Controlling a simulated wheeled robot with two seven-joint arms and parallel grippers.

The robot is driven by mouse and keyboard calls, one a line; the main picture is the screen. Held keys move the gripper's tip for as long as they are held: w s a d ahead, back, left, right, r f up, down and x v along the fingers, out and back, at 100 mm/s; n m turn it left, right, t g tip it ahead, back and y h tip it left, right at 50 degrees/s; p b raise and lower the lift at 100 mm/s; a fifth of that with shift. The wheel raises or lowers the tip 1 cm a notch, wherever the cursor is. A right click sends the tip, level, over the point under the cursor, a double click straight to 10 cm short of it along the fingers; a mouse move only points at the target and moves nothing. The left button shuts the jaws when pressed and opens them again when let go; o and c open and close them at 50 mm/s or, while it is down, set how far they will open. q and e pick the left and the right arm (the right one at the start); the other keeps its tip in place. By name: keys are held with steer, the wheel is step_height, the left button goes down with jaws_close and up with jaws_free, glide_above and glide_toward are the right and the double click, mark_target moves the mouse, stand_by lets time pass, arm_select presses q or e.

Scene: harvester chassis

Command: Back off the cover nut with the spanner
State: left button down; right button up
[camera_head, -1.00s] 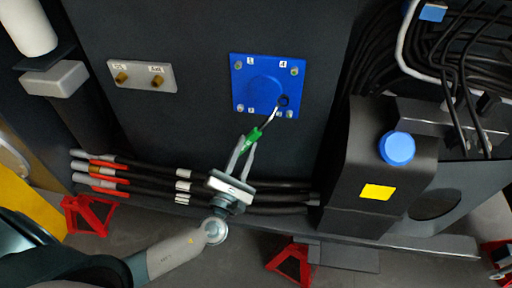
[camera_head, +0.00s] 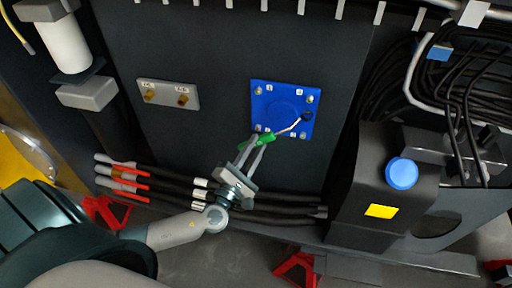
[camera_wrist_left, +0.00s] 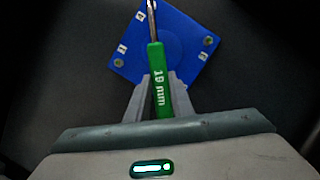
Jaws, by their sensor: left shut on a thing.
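The blue square cover (camera_head: 282,103) is on the dark chassis wall, with a nut near each corner and small number labels. The spanner (camera_head: 266,140) has a green handle and a metal shaft; its dark ring end lies in front of the cover's right edge, between the two right-hand nuts. I cannot tell whether it touches the cover. My left gripper (camera_head: 254,143) is shut on the green handle, below and left of the cover. In the left wrist view the handle (camera_wrist_left: 160,80), marked 19 mm, sits between the fingers; the ring end is cut off at the top. My right gripper is not in view.
A grey plate with two brass fittings (camera_head: 168,94) is left of the cover. Black hoses (camera_head: 180,183) run along the wall below. A black housing with a blue cap (camera_head: 402,173) stands to the right. Red stands (camera_head: 296,268) are on the floor.

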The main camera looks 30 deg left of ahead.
arm_select(q)
steer(key=w, duration=0.2)
steer(key=w+a, duration=0.1)
steer(key=w, duration=0.1)
steer(key=shift+w+a, duration=0.15)
steer(key=shift+w, duration=0.15)
stand_by(1.1)
steer(key=shift+w+a+r, duration=0.1)
steer(key=shift+w+a, duration=0.1)
steer(key=shift+w, duration=0.4)
steer(key=shift+w+a, duration=0.15)
steer(key=shift+w, duration=0.4)
stand_by(0.5)
stand_by(0.4)
steer(key=d+f+n+b, duration=0.1)
steer(key=b, duration=0.1)
steer(key=d+f+n+y+b, duration=0.1)
steer(key=b, duration=0.1)
steer(key=shift+w+d+f+n+t, duration=0.2)
steer(key=shift+w+n+t, duration=0.1)
steer(key=shift+n, duration=0.1)
steer(key=shift+b, duration=0.3)
